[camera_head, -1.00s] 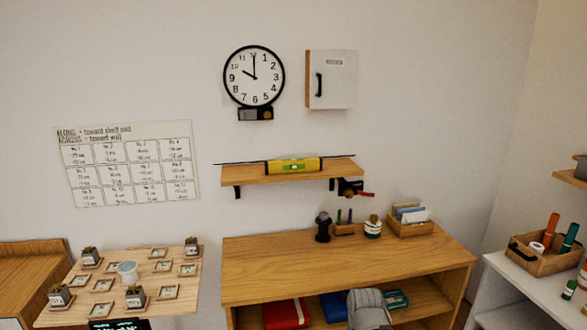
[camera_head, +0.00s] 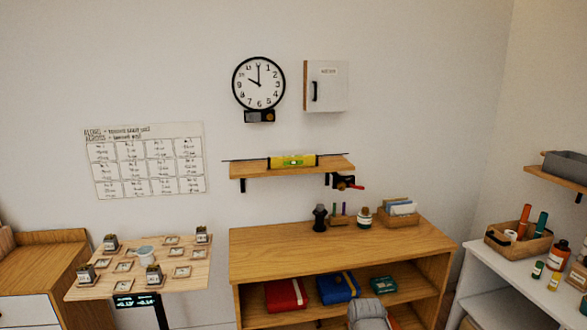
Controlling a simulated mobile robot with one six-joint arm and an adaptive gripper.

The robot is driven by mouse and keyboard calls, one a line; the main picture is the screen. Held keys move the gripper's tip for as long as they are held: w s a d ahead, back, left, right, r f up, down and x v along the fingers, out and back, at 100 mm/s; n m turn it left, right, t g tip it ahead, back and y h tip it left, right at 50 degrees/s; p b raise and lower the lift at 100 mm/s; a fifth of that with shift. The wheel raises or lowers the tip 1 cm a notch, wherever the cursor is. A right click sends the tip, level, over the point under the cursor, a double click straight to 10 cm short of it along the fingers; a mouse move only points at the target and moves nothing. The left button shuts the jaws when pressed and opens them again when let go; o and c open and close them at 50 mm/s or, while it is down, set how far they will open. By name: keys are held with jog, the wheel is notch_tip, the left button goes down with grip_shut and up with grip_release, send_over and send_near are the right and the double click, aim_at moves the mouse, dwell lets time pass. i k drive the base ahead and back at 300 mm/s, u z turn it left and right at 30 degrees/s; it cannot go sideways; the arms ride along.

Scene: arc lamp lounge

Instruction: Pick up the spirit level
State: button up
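The spirit level (camera_head: 291,162) is yellow with dark ends and a green vial in its middle. It lies lengthwise on the small wooden wall shelf (camera_head: 335,167), below the clock. A thin dark line runs along the shelf's back behind it. The grey rounded part at the bottom edge, in front of the wooden cabinet, may be part of my arm, but I cannot tell. My gripper is not in view.
A red-handled clamp (camera_head: 346,182) hangs under the shelf's right end. Below, the wooden cabinet (camera_head: 280,252) carries a dark bottle (camera_head: 320,217), a jar and a card box (camera_head: 398,213). A board with small pots (camera_head: 190,285) stands left; a white side unit (camera_head: 480,262) stands right.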

aim_at(299, 160)
jog(key=k, duration=0.7)
jog(key=u, duration=0.25)
jog(key=i, duration=0.6)
jog(key=u, duration=0.7)
jog(key=i, duration=2.1)
jog(key=z, duration=0.65)
